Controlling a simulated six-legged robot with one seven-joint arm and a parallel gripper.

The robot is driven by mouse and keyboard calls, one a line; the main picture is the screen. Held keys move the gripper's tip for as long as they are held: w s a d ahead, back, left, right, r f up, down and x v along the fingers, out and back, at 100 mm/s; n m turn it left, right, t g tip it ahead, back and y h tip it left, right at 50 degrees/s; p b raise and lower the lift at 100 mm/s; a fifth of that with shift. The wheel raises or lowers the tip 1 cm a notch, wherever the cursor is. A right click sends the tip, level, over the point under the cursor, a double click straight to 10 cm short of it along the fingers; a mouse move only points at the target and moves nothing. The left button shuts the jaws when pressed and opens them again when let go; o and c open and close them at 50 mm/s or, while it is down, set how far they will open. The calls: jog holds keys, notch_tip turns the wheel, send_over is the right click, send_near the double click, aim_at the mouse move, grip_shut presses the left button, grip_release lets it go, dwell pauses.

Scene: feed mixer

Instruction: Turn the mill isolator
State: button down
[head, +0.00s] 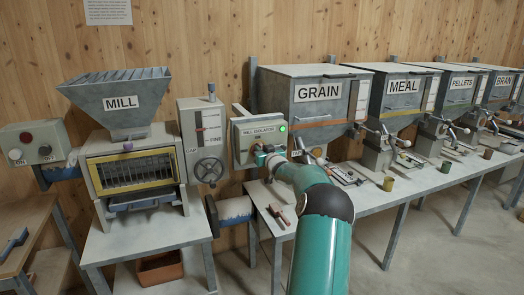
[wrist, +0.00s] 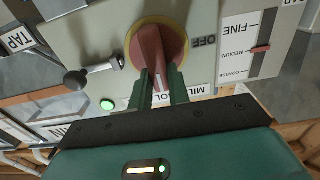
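The mill isolator is a grey box (head: 245,136) labelled MILL ISOLATOR in the head view, between the mill and the grain bin. A green lamp (head: 283,129) is lit on it; the lamp also shows in the wrist view (wrist: 107,104). In the wrist view, a red rotary handle (wrist: 158,45) sits on a yellow disc (wrist: 130,48), with the word OFF beside it on the right. My gripper (wrist: 161,82) has one finger on each side of the handle's near end, seemingly snug against it. In the head view my gripper (head: 266,158) covers the handle.
The mill (head: 120,103), a gap panel with a handwheel (head: 209,171) and a button box (head: 34,145) stand left. The grain bin (head: 318,100) and more bins stand right above a long bench (head: 400,198). A black-knobbed lever (wrist: 78,79) is close to my gripper.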

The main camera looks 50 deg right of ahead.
jog(key=shift+w+a+n, duration=0.1)
jog(key=shift+n, duration=0.3)
jog(key=shift+w+a+f+n, duration=0.1)
jog(key=shift+a+f+n, duration=0.15)
jog(key=shift+n, duration=2.6)
jog(key=shift+w+a+f+n, duration=0.2)
jog(key=shift+f+n, duration=0.1)
jog(key=shift+n, duration=2.6)
jog(key=shift+w+a+f+n, duration=0.1)
jog(key=shift+a+f+n, duration=0.15)
jog(key=shift+n, duration=2.6)
jog(key=c, duration=1.3)
grip_release()
jog(key=shift+d+f, duration=0.1)
jog(key=shift+s, duration=0.1)
